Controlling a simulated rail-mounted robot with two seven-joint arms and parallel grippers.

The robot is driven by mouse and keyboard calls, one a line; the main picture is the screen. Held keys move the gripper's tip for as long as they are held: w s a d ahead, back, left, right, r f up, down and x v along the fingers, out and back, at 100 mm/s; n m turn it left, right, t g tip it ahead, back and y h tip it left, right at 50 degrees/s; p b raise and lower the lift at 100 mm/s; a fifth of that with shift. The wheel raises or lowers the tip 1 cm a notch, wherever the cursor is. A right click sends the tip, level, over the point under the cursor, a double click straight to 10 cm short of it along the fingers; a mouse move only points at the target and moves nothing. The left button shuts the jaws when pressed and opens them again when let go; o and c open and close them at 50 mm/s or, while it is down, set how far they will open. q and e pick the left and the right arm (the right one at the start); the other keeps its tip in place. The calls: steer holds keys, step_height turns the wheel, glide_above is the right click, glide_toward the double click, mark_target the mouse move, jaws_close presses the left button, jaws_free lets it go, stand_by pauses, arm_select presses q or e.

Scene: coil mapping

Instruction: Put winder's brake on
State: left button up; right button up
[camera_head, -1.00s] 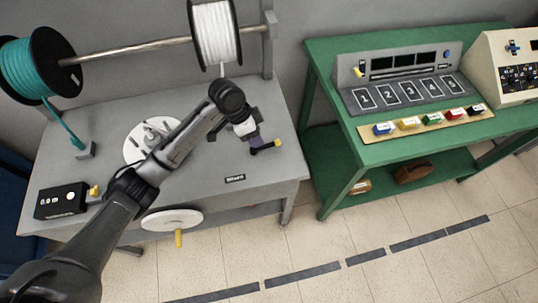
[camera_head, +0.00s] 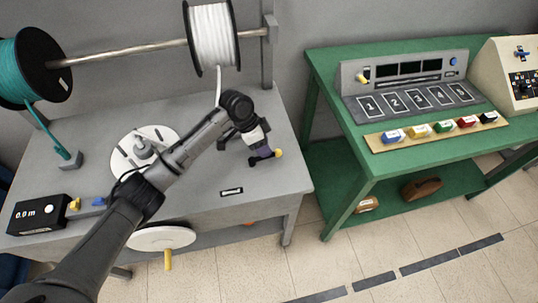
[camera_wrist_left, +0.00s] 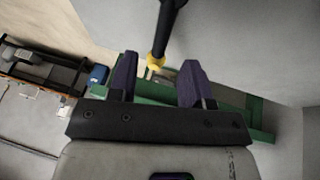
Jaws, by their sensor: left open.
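The winder is on the grey table, with a pale round disc and hub (camera_head: 128,165) on top and a white crank wheel (camera_head: 150,238) with a yellow handle at the front. A dark lever with a yellow knob (camera_head: 278,153), seemingly the brake, stands at the table's right side. My left gripper (camera_head: 262,150) is open beside the knob. In the left wrist view the yellow knob (camera_wrist_left: 157,58) and its dark rod appear between the two purple fingertips of the left gripper (camera_wrist_left: 158,72), nothing visibly clamped. The lever's base is hidden. My right gripper is out of view.
A white spool (camera_head: 213,38) and a teal spool (camera_head: 22,70) hang on a bar above the table. A black meter box (camera_head: 38,213) stands at front left. A green table (camera_head: 340,195) with a panel and several coloured blocks stands at right.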

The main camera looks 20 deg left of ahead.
arm_select(q)
steer(key=shift+b+x, duration=0.45)
steer(key=shift+x, duration=1.75)
steer(key=shift+c, duration=0.4)
steer(key=shift+a, duration=0.1)
jaws_close()
